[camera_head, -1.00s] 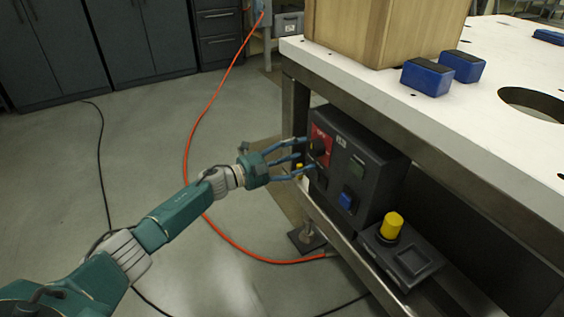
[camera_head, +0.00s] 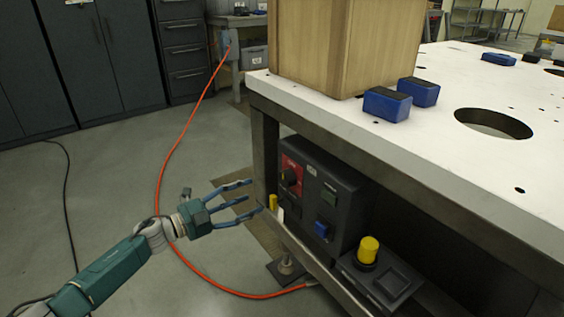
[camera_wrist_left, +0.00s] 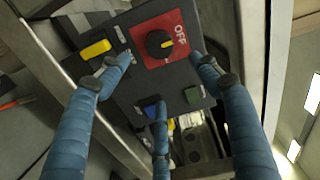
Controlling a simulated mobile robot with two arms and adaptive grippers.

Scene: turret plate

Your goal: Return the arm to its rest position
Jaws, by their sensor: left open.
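My left gripper (camera_head: 248,201) is open and empty in the head view, at the end of the teal arm that comes in from the lower left. Its blue fingers point right toward the dark control box (camera_head: 330,200) under the table, with a gap between them and its front. In the left wrist view the spread fingers frame the box's black knob (camera_wrist_left: 159,43) on a red panel (camera_wrist_left: 166,39) marked OFF. My right gripper is out of view.
The white table (camera_head: 440,150) carries a wooden box (camera_head: 330,45), blue blocks (camera_head: 387,104) and a round hole. A yellow knob (camera_head: 368,249) stands on a dark tray beside the control box. An orange cable (camera_head: 158,205) crosses the floor. Open floor lies left of the table.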

